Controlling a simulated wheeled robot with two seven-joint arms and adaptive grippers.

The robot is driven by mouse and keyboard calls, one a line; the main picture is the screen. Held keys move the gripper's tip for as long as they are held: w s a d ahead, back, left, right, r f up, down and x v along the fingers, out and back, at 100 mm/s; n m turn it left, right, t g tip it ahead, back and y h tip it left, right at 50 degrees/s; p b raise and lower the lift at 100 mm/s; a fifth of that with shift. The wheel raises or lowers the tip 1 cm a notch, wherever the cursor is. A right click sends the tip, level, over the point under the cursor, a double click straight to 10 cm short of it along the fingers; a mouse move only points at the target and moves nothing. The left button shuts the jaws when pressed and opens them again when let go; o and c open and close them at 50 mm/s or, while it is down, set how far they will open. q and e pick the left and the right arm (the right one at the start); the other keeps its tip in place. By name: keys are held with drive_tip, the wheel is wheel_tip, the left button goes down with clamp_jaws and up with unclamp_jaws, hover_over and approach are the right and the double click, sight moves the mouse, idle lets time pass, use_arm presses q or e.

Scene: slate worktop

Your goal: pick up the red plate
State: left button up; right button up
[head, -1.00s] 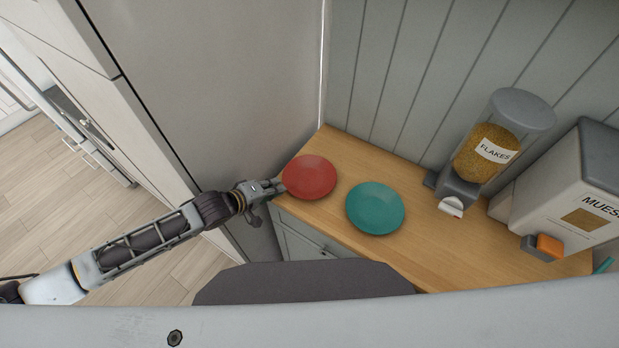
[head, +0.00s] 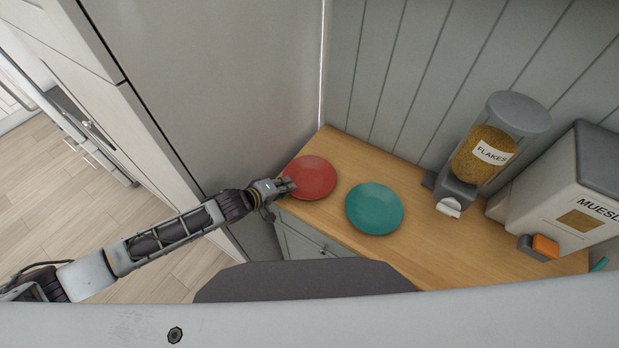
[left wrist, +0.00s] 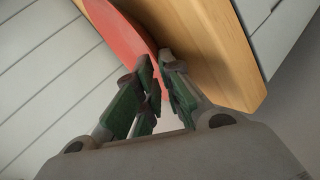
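The red plate (head: 311,178) lies on the wooden counter near its left end, left of a teal plate (head: 375,209). My left gripper (head: 289,186) is at the plate's left rim. In the left wrist view the red plate (left wrist: 118,25) comes down from the top, and its edge runs between the fingertips of my left gripper (left wrist: 160,66). The fingers are close together with the rim between them, and look shut on it. The plate still appears to rest on the counter. My right gripper is in neither view.
The wooden counter (head: 440,246) also holds a flakes dispenser (head: 487,150) and a muesli dispenser (head: 570,190) at the right. A tall pale cabinet side (head: 230,90) stands close left of the counter. Bare counter lies right of the teal plate.

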use_arm(q)
drive_tip(key=shift+d+f, duration=0.1)
drive_tip(key=shift+d, duration=0.05)
clamp_jaws()
drive_tip(key=shift+w, duration=0.1)
idle(0.5)
wheel_tip(320, 180, up, 10)
drive_tip(key=b, duration=0.1)
idle(0.6)
idle(0.5)
